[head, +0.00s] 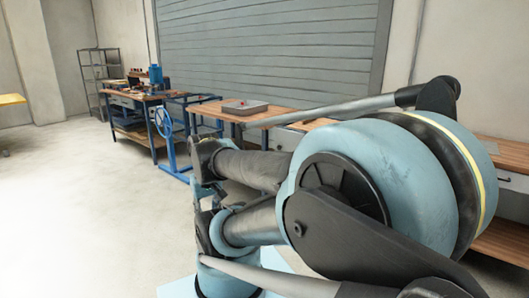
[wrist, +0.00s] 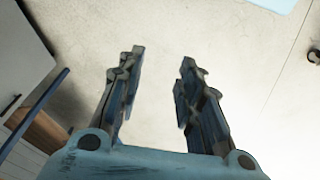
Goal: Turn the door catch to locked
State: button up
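No door catch can be made out in either view. My gripper (wrist: 159,78) shows in the wrist view with its two dark fingers apart and nothing between them. Bare pale floor (wrist: 155,35) lies beyond the fingertips. In the head view my arm fills the right and centre, and I cannot make out the gripper's fingers there.
A wooden-topped workbench (head: 135,94) with tools stands at the back left beside a metal shelf rack (head: 97,72). A grey tray (head: 245,107) lies on another bench behind my arm. A blue stand with a wheel (head: 166,124) is near it. The floor (head: 80,200) at left is clear.

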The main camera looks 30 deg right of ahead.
jog(key=shift+a, duration=0.15)
jog(key=shift+o, duration=1.4)
jog(key=w+d+r+n+t+h, duration=0.1)
jog(key=w+d+r+n+h, duration=0.2)
jog(key=w+d, duration=0.7)
jog(key=w+d+r+n+t+h, duration=0.1)
jog(key=w+d+r+n+h, duration=0.2)
jog(key=w+d, duration=0.7)
jog(key=w+d+r+n+h, duration=0.2)
jog(key=w+d+n+h, duration=0.3)
jog(key=w, duration=0.8)
jog(key=w+d+f+n+t+h, duration=0.3)
jog(key=w+d+f+n+h, duration=0.4)
jog(key=w+d+f, duration=1.05)
jog(key=w+d, duration=0.2)
jog(key=d, duration=0.6)
jog(key=w+d+r+n+y, duration=0.1)
jog(key=w+d, duration=0.1)
jog(key=d, duration=0.6)
jog(key=shift+d+r, duration=0.3)
jog(key=shift+d, duration=0.1)
jog(key=shift+w, duration=0.1)
